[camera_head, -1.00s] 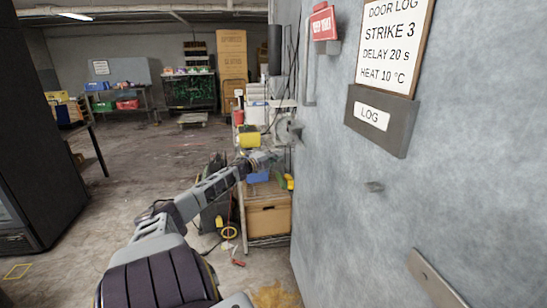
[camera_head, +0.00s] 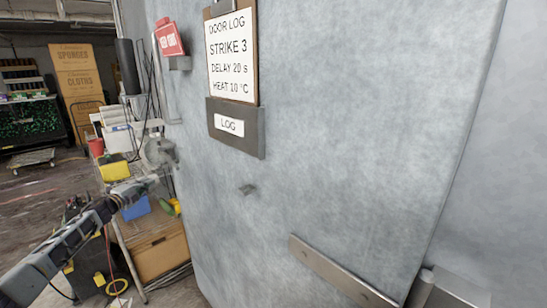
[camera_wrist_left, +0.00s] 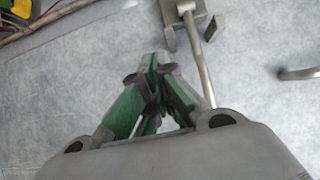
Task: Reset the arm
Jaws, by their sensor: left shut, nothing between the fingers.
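My left arm comes in from the lower left in the head view. Its left gripper (camera_head: 146,186) is at the left edge of the large grey door (camera_head: 340,160), just below a metal handle (camera_head: 160,152). In the left wrist view the green-and-grey fingers of the left gripper (camera_wrist_left: 155,62) are together, with nothing between them. A metal latch with a long rod (camera_wrist_left: 198,55) is beside and beyond the fingers; I cannot tell whether they touch. My right gripper is not in view.
The door carries a log board (camera_head: 232,50), a grey log box (camera_head: 236,128), a red sign (camera_head: 169,38) and a metal bar (camera_head: 335,268). Open floor (camera_head: 30,200) lies at the far left.

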